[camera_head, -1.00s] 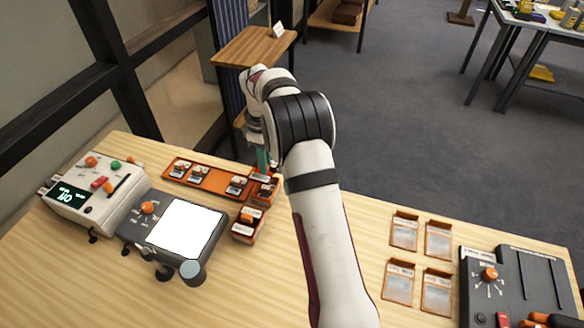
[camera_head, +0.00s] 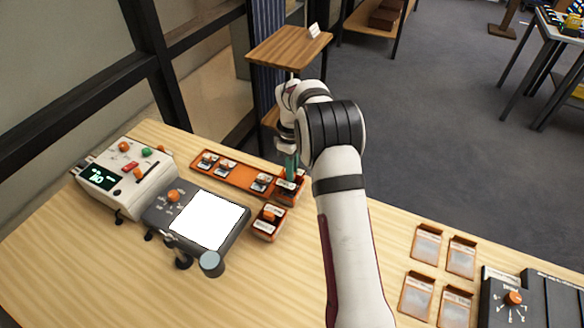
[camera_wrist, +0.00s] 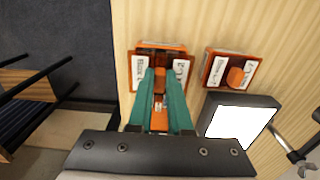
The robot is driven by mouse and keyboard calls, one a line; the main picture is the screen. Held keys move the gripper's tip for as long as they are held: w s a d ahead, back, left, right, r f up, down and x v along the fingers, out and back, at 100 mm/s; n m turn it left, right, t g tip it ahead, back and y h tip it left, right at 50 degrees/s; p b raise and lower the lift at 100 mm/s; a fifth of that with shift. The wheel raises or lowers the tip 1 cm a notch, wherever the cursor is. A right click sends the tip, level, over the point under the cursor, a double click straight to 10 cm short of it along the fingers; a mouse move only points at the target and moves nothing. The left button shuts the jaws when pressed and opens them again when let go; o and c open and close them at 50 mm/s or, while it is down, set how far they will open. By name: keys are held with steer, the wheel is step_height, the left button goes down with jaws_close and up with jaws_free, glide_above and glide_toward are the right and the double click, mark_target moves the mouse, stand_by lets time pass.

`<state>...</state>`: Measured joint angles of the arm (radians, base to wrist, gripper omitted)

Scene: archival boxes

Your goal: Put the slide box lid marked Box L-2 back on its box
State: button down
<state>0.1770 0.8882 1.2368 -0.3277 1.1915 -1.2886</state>
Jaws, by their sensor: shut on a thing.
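My gripper (camera_wrist: 163,80) has green fingers shut on the orange knob of a slide box lid (camera_wrist: 181,72). The lid carries white labels on both sides of the fingers; their text is too small to read surely. An orange box (camera_wrist: 162,45) shows just beyond and under the lid. I cannot tell whether the lid touches it or hangs slightly above. In the head view my gripper (camera_head: 290,163) points down over this box (camera_head: 291,197), at the right end of an orange tray. The fingers hide much of the lid.
A second orange box with a knobbed lid (camera_head: 268,222) stands close by, also in the wrist view (camera_wrist: 232,70). The orange tray (camera_head: 237,176) holds several small items. A light panel (camera_head: 205,220) and a white device (camera_head: 122,177) stand left. Several slide holders (camera_head: 425,243) lie right.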

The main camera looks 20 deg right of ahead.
steer(key=shift+f, duration=0.5)
steer(key=shift+f, duration=0.1)
steer(key=shift+f, duration=0.5)
steer(key=shift+f, duration=0.3)
stand_by(0.3)
steer(key=c, duration=0.8)
jaws_free()
steer(key=shift+o, duration=0.2)
